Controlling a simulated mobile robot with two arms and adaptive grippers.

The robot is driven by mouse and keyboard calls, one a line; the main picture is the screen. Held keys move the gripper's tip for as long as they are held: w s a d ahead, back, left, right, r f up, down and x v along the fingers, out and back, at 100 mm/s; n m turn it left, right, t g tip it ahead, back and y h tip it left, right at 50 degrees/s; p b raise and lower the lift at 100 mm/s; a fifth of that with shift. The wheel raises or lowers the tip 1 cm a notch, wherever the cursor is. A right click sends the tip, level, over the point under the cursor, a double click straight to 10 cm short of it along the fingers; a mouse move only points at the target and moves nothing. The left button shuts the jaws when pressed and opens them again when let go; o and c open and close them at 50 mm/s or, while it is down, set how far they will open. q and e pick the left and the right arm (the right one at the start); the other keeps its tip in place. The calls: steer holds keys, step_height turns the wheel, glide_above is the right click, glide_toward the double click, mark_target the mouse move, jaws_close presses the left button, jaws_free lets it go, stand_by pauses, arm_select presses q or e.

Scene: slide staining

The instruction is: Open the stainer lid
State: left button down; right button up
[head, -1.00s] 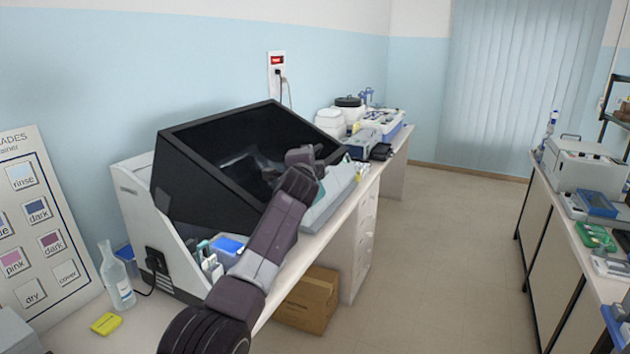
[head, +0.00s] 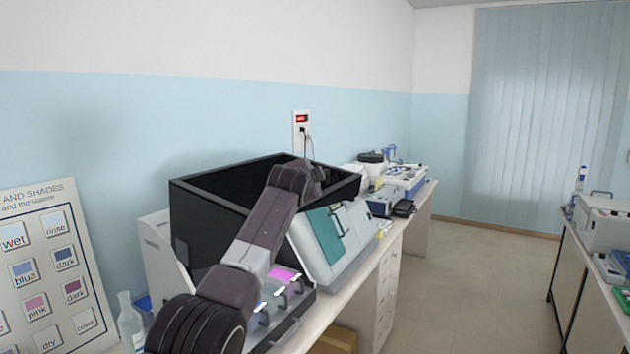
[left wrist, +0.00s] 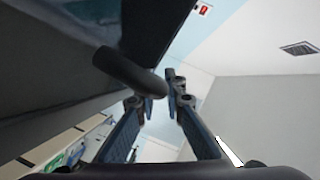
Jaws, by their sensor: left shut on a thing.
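The stainer's dark lid (head: 205,215) is raised at a tilt above the light-grey stainer body (head: 155,250). Slide slots show below it, with a bright pink patch (head: 284,274) and small handles. In the left wrist view, the dark lid (left wrist: 145,25) fills the upper left, with a dark rounded handle bar (left wrist: 128,72) along it. My left gripper (left wrist: 166,84) is shut on the handle, its fingertips at the bar's end. In the head view my own forearm and wrist hide these fingers. My right gripper is in neither view.
A grey-and-teal panel (head: 328,232) stands to the right of the slots. Farther along the bench are white containers and trays. A shade board (head: 40,260) and a clear bottle (head: 131,325) are at the left. The floor on the right is clear.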

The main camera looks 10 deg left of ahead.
arm_select(q)
steer(key=shift+f, duration=0.1)
steer(key=c, duration=2)
jaws_free()
steer(key=shift+a, duration=0.15)
steer(key=shift+s+r, duration=0.2)
steer(key=shift+s, duration=0.75)
steer(key=r, duration=0.2)
glide_above(303, 207)
steer(key=shift+f, duration=0.15)
